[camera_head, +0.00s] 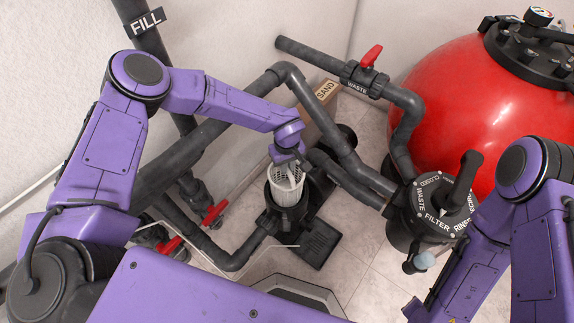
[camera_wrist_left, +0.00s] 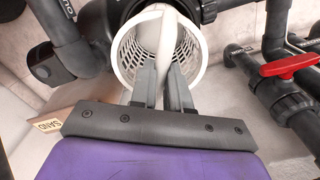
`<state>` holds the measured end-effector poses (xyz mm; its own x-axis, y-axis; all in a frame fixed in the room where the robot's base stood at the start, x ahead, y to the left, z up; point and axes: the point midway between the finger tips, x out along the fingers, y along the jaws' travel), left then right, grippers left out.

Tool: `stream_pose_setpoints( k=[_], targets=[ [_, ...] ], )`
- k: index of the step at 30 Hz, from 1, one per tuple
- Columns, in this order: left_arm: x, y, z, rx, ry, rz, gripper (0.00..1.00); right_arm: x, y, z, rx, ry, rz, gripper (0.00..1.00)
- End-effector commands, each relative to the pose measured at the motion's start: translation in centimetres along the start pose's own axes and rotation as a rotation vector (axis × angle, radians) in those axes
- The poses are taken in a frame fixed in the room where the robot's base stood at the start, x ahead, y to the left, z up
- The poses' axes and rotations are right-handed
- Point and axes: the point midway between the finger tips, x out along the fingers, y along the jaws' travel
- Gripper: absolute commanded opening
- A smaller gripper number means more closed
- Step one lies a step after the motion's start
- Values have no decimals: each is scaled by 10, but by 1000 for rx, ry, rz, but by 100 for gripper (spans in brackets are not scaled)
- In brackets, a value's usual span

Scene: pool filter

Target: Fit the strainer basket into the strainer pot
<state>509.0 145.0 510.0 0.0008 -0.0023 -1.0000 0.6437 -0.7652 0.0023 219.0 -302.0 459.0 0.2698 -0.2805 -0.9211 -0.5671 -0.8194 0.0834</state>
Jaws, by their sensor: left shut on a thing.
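The white perforated strainer basket (camera_head: 285,192) stands roughly upright at the mouth of the black strainer pot (camera_head: 284,217). My left gripper (camera_head: 290,169) is above it, shut on its handle. In the left wrist view the basket (camera_wrist_left: 129,52) shows its open rim, and the gripper's grey fingers (camera_wrist_left: 160,78) pinch the white handle strip that crosses it. The basket's lower part is hidden by the pot in the head view. I cannot tell how deep it sits. My right arm shows at the right, but its gripper is out of view.
Dark pipes (camera_head: 340,130) run close behind the pot. A box marked SAND (camera_head: 323,92) stands behind them. The valve with the FILTER dial (camera_head: 437,215) and the red tank (camera_head: 450,90) are at the right. Red-handled valves (camera_head: 215,212) are at the left.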

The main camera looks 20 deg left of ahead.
Motion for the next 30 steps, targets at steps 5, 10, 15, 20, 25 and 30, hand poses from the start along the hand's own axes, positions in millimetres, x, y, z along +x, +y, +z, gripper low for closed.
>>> stream_pose_setpoints(
  k=[5,10,15,20,25,30],
  targets=[
    [-14,0,0,0,0,1,0,-12,1,-5,0,0,0,43],
    [-24,0,0,0,0,1,0,-20,2,-8,0,0,0,43],
    [-34,0,0,0,0,1,0,-29,3,-12,0,0,0,43],
    [-44,0,0,0,0,1,0,-37,3,-15,0,0,0,43],
    [-54,0,0,0,0,1,0,-45,4,-19,0,0,0,43],
    [-64,0,0,0,0,1,0,-53,5,-22,0,0,0,43]
  ],
)
